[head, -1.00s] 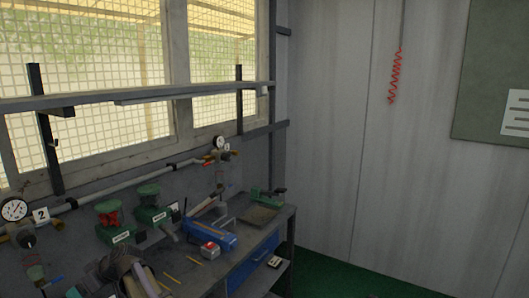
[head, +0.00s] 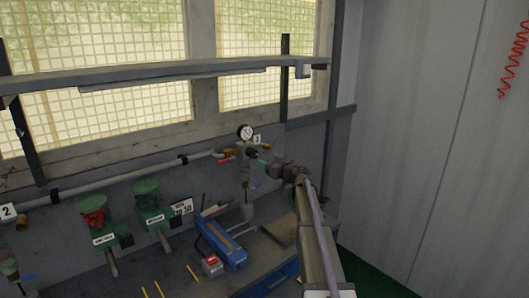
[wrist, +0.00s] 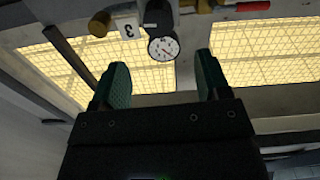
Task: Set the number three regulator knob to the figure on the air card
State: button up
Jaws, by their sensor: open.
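The number three regulator stands on the back wall in the head view, with a round white gauge (head: 245,132) and a plate marked 3 (head: 257,140). A dark knob (head: 252,154) shows below the gauge, close in front of my gripper's tips. My gripper (head: 265,161) is open and empty. In the wrist view, which is upside down, the gauge (wrist: 163,47) and the 3 plate (wrist: 129,29) lie beyond the open green fingers (wrist: 163,84). A dark part, perhaps the knob (wrist: 157,14), shows at the top. A white card (head: 182,207) on the bench seems to read 50.
A shelf rail (head: 160,80) crosses above the regulator. A pipe (head: 130,178) runs along the wall. Two green valve blocks (head: 148,195), a blue tool (head: 222,244) and a red-and-white box (head: 211,265) sit on the bench. The number 2 plate (head: 7,211) is at far left.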

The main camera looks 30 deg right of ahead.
aim_at(255, 154)
jog(key=x, duration=1)
jog(key=shift+w+f, duration=0.1)
jog(key=shift+w, duration=0.25)
jog(key=c, duration=0.9)
